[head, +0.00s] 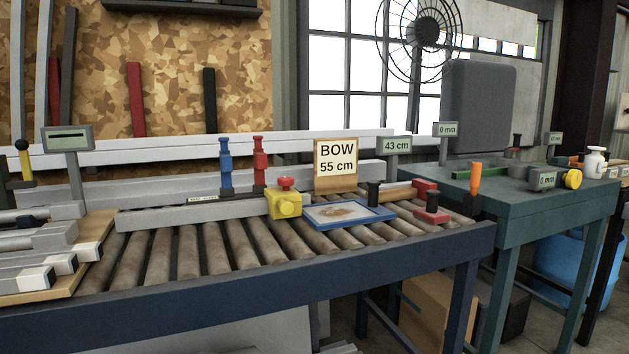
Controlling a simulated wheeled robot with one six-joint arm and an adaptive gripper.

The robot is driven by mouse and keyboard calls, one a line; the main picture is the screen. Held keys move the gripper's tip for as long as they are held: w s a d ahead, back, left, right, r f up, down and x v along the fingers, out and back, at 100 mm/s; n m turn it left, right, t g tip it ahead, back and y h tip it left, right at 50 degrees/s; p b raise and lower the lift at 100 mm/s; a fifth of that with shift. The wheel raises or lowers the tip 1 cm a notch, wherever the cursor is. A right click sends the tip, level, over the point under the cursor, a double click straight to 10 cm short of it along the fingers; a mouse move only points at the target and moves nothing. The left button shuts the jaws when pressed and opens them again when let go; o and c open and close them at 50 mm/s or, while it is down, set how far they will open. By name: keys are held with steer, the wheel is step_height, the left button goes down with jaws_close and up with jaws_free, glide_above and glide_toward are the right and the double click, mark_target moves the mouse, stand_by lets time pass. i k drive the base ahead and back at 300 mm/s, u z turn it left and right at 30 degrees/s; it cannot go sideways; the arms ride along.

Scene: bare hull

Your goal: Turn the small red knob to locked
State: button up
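Several red parts show in the head view, and I cannot tell for sure which is the small red knob. A red mushroom-shaped knob (285,183) sits on top of a yellow box (285,205) at the back of the roller table. A red upright handle (260,160) stands to its left, beside a blue upright handle (225,163). A red piece with a dark upright grip (432,214) sits at the table's right end. No lock marking or position pointer is readable on any of them. My gripper is not in view.
The roller table (150,255) has bare rollers in front. A blue-framed tray (349,214) lies right of the yellow box. A "BOW 55 cm" sign (336,160) stands behind. Grey bars (40,265) lie at left. A green bench (530,205) with an orange-handled tool (475,178) adjoins at right.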

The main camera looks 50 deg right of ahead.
mark_target(284, 182)
steer(key=k, duration=0.1)
steer(key=z, duration=1.2)
